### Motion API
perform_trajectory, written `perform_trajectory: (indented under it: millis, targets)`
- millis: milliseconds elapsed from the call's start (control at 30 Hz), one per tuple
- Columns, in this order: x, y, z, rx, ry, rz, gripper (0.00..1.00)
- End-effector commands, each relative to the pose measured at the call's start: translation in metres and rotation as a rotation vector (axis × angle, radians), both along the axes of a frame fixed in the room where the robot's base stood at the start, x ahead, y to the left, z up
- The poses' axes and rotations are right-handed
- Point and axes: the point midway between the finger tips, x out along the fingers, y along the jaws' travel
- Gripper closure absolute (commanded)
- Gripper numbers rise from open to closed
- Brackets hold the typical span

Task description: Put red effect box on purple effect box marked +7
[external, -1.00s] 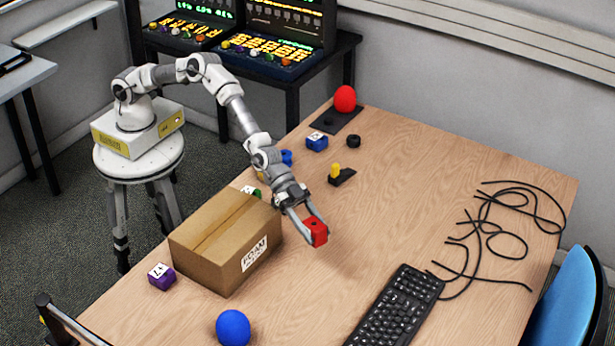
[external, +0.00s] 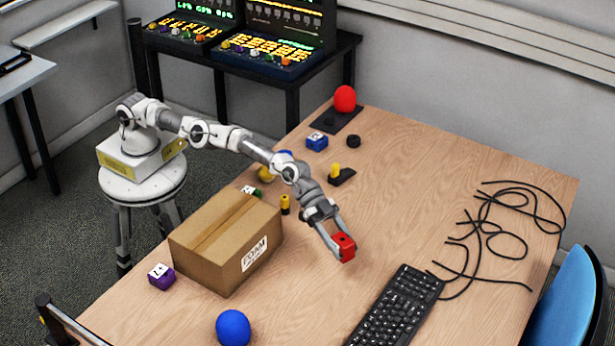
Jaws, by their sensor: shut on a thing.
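The red effect box (external: 346,248) is a small red block with a dark spot on its top. My gripper (external: 342,247) is shut on it and holds it over the table, right of the cardboard box and above the keyboard in the picture. The purple effect box (external: 161,281) has a white top with a dark marking that is hard to read at this size. It sits on the table's left part, left of the cardboard box and well apart from my gripper.
The tall cardboard box (external: 225,242) marked FOAM stands between my gripper and the purple box. A blue ball (external: 233,327) lies in front, and a black keyboard (external: 397,307) lies right of it. Cables (external: 490,235) lie at the right. Several small parts lie behind the cardboard box.

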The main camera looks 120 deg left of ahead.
Motion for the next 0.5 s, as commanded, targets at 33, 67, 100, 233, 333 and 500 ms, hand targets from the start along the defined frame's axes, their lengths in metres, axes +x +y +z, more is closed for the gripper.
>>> perform_trajectory:
  millis: [33,67,100,233,333,500]
  targets:
    - [0.000,0.001,-0.005,0.000,-0.001,0.001,1.00]
    - [0.000,0.002,-0.007,0.000,-0.001,0.001,1.00]
    - [0.000,0.002,-0.012,0.000,0.000,0.000,1.00]
    - [0.000,0.002,-0.031,0.000,0.000,0.000,1.00]
    - [0.000,0.002,-0.047,-0.002,0.000,0.001,1.00]
    - [0.000,0.002,-0.061,-0.002,0.000,0.002,1.00]
